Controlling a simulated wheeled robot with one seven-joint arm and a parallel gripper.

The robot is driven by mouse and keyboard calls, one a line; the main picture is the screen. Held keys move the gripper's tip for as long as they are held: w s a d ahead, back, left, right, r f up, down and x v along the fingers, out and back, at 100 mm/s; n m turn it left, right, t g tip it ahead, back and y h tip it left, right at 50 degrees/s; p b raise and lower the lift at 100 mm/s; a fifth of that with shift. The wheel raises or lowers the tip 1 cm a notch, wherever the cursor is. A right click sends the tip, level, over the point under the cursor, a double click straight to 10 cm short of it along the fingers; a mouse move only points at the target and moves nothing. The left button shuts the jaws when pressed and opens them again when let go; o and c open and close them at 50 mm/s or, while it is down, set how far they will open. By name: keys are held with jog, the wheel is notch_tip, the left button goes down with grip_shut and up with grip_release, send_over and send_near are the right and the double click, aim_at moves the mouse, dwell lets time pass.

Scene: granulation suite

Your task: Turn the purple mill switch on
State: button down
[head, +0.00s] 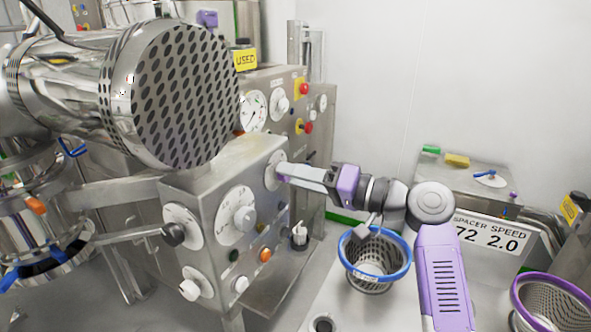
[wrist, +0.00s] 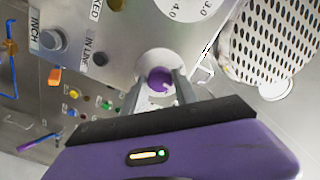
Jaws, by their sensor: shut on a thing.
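The purple mill switch (wrist: 158,77) is a small round knob on a pale round plate, on the face of a steel control box (head: 225,165). In the wrist view it sits between the two fingers of my gripper (wrist: 161,88), which are shut on it from both sides. In the head view my gripper (head: 283,173) reaches in from the right to the round plate (head: 271,163) on the box's right part. There the fingers mostly hide the knob. I cannot tell which position the switch is turned to.
A large perforated steel drum (head: 185,92) stands out above the box at left. Dials, knobs and an orange button (head: 265,255) are near my gripper. A blue-rimmed basket (head: 374,262) stands below my arm, a purple-rimmed basket (head: 553,305) at lower right.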

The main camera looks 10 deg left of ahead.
jog(key=shift+d+r+m+p, duration=0.1)
jog(key=shift+m+p, duration=2.4)
jog(key=shift+m, duration=1.3)
jog(key=c, duration=1)
grip_release()
jog(key=shift+o, duration=0.2)
jog(key=b+v, duration=0.2)
jog(key=v, duration=0.5)
jog(key=shift+d, duration=0.35)
jog(key=shift+s, duration=0.1)
